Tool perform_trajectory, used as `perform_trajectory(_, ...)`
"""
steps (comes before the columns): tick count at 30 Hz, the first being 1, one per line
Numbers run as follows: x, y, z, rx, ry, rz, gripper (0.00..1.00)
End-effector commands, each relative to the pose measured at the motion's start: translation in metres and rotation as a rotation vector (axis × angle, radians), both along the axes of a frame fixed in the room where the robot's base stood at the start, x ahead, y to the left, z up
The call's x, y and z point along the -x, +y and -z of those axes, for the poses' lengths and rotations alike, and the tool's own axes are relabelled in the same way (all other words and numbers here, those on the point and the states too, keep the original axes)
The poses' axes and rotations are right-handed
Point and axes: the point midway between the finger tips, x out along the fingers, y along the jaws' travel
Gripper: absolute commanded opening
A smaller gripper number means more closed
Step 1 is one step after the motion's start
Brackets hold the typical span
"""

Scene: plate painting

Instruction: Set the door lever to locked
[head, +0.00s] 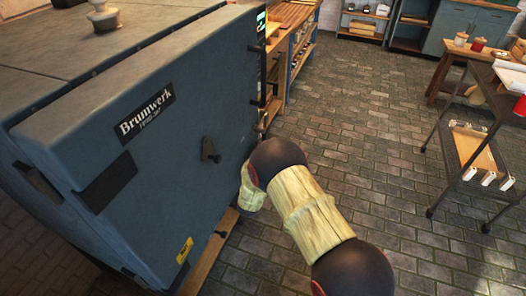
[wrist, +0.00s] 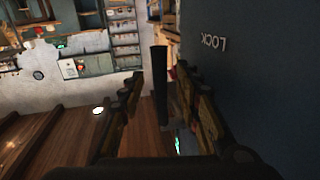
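The door lever (wrist: 160,88) shows in the wrist view as a dark round bar, upright in the picture. My gripper (wrist: 158,85) is open, with one finger on each side of the bar and a visible gap on both sides. The word LOCK (wrist: 214,43) appears upside down on the dark blue door face (wrist: 265,75) to the right of the bar. In the head view the blue-grey kiln door (head: 150,180) looks closed. My arm hides my gripper there, and I cannot make out the lever. A small dark fitting (head: 210,151) sits on the door front.
The kiln (head: 60,45) fills the left of the head view. A wooden workbench (head: 290,30) stands beyond it. A metal cart (head: 470,150) stands at the right. The brick floor (head: 370,120) between them is clear.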

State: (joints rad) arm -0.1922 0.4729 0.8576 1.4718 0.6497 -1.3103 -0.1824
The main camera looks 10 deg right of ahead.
Motion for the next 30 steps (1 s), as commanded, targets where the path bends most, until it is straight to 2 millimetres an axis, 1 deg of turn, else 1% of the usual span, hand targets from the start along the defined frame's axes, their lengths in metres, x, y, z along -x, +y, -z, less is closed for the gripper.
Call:
perform_trajectory(2, 0.004, 0.003, 0.000, 0.000, 0.000, -0.002, 0.33)
perform_trajectory(5, 0.016, 0.009, 0.000, 0.001, 0.001, -0.002, 0.33)
perform_trajectory(15, 0.077, 0.037, 0.001, 0.001, 0.002, -0.003, 0.33)
perform_trajectory(18, 0.091, 0.043, 0.002, 0.000, 0.001, -0.002, 0.33)
perform_trajectory(24, 0.106, 0.049, 0.002, 0.000, 0.000, -0.001, 0.33)
perform_trajectory(30, 0.108, 0.050, 0.002, 0.000, 0.000, 0.001, 0.33)
